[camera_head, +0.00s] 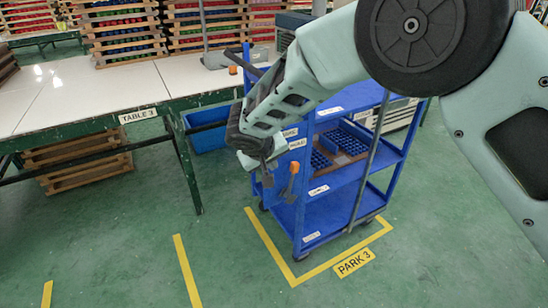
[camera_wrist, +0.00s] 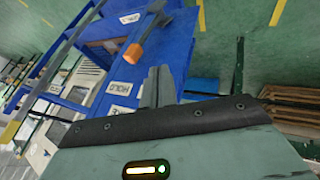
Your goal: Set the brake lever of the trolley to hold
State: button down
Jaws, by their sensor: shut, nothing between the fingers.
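The blue trolley (camera_head: 340,215) stands in the middle of the head view. Its brake lever (camera_head: 293,169), with an orange handle, is on the near left post; the handle slants up from its pivot. In the wrist view the brake lever (camera_wrist: 135,52) lies just up and left of my fingertips, and a white label reading HOLD (camera_wrist: 119,88) is left of the fingers. My gripper (camera_head: 267,178) is shut and empty, beside the lever on its left in the head view. It also shows in the wrist view (camera_wrist: 158,75). A small gap seems to separate fingers and handle.
Yellow floor lines and a PARK 3 sign (camera_head: 354,262) surround the trolley's base. Table 3 (camera_head: 95,95) stands to the left, with a blue bin (camera_head: 207,135) beneath its right end. Crates of blue items sit on the trolley's middle shelf. The floor in front is clear.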

aim_at(298, 164)
jog(key=w+d+f, duration=0.1)
jog(key=w+f, duration=0.1)
jog(key=w+d+f, duration=0.2)
jog(key=shift+w+d+f, duration=0.2)
jog(key=shift+w+d, duration=0.15)
jog(key=shift+d, duration=0.1)
jog(key=shift+w+d+r+m+g+y+p, duration=0.1)
jog(key=shift+w+d+g+y+p, duration=0.2)
jog(key=shift+d+p, duration=0.25)
jog(key=shift+w+d+f+m+g+y+p, duration=0.1)
jog(key=shift+w+d+g+y+p, duration=0.15)
jog(key=shift+w+d+y+p, duration=0.2)
jog(key=shift+w+d+r+m+g+y+p, duration=0.1)
jog(key=shift+w+d+g+y+p, duration=0.15)
jog(key=shift+d+y+p, duration=0.25)
jog(key=shift+w+d+f+b, duration=0.25)
jog(key=shift+d+b, duration=0.05)
jog(key=shift+d, duration=0.15)
jog(key=shift+w+d, duration=0.25)
jog(key=shift+d, duration=0.05)
jog(key=shift+d, duration=0.1)
